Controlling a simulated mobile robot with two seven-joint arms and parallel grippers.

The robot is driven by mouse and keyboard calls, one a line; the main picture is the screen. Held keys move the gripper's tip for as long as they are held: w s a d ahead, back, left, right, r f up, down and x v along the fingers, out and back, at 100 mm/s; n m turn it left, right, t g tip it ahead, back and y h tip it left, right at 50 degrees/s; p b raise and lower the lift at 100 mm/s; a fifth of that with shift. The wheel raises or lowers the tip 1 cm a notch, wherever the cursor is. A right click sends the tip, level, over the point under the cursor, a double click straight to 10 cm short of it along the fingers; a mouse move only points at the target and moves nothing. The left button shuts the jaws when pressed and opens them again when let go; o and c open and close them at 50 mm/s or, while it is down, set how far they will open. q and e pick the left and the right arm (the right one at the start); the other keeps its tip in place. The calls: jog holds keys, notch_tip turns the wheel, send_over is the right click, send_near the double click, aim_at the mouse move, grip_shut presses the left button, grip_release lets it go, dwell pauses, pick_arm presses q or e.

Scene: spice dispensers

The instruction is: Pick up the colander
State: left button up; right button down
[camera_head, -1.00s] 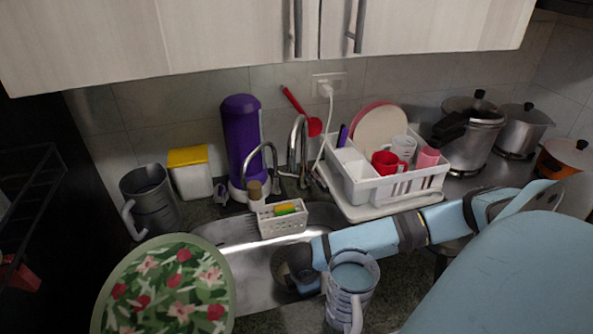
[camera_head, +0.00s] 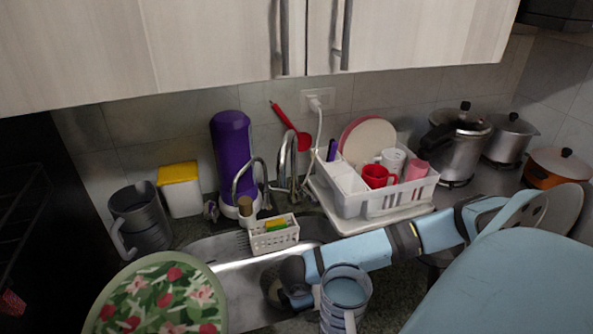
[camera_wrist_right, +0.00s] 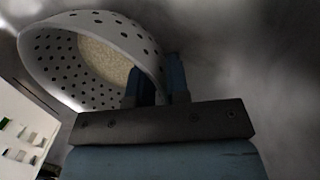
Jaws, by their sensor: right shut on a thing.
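The colander (camera_wrist_right: 140,45) is a white bowl with rows of dark round holes and a beige inside, tilted at the upper left of the right wrist view. My right gripper (camera_wrist_right: 157,84) is shut on its rim, with the blue fingers on either side of the wall. In the head view my right arm comes in from the right and reaches down over the metal sink (camera_head: 235,272). There the fingers and the colander are mostly hidden by the arm, and I cannot make out the colander clearly. My left gripper is not in view.
A blue-grey mug (camera_head: 345,296) stands at the front, close to the arm. A white dish rack (camera_head: 385,200) and a sponge caddy (camera_head: 273,236) lie behind the sink near the faucet (camera_head: 288,165). A floral plate (camera_head: 160,298) is at front left, and a grey jug (camera_head: 140,218) behind it.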

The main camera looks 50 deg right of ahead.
notch_tip(320, 180, up, 20)
jog(key=p, duration=0.1)
jog(key=shift+r+t+p, duration=0.2)
jog(key=shift+t+p, duration=0.15)
jog(key=shift+t, duration=0.05)
jog(key=shift+w, duration=0.1)
